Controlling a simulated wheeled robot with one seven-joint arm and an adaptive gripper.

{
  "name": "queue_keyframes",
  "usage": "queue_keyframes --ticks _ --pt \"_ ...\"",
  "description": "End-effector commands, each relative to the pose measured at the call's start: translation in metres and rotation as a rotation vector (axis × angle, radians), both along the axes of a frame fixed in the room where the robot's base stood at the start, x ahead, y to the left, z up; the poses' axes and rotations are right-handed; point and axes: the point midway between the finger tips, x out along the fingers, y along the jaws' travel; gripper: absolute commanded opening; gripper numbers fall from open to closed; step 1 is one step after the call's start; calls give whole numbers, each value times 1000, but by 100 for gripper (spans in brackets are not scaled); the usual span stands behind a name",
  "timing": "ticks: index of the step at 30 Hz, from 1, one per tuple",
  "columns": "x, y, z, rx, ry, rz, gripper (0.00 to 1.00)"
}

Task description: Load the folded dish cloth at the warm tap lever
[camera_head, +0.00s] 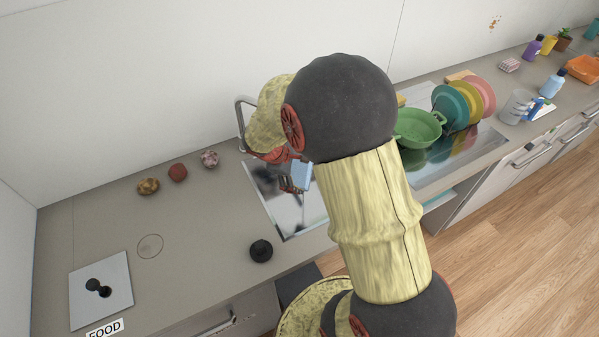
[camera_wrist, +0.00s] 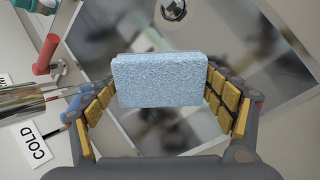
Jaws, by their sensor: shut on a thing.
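My gripper (camera_wrist: 162,88) is shut on a light blue folded dish cloth (camera_wrist: 158,68), a thick textured block gripped at both ends. In the head view the cloth (camera_head: 303,174) hangs above the sink, partly hidden by my arm. The red tap lever (camera_wrist: 46,68) lies left of the cloth in the wrist view, apart from it, beside a partly cut-off label starting with W. The blue lever (camera_wrist: 80,102) is close by the left finger, near a COLD label (camera_wrist: 32,144); contact cannot be told.
The metal tap spout (camera_wrist: 25,98) is at the left of the wrist view. The sink (camera_head: 275,205) lies below. A green pot (camera_head: 418,127) and coloured plates (camera_head: 470,102) stand right. A black knob (camera_head: 261,250) and a FOOD plate (camera_head: 104,290) are left; counter between is mostly clear.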

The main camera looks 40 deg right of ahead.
Motion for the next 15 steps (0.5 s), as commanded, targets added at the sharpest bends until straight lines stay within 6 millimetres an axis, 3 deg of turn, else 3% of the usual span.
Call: queue_keyframes --ticks 15 --pt "-25 28 0 1 0 2 62"
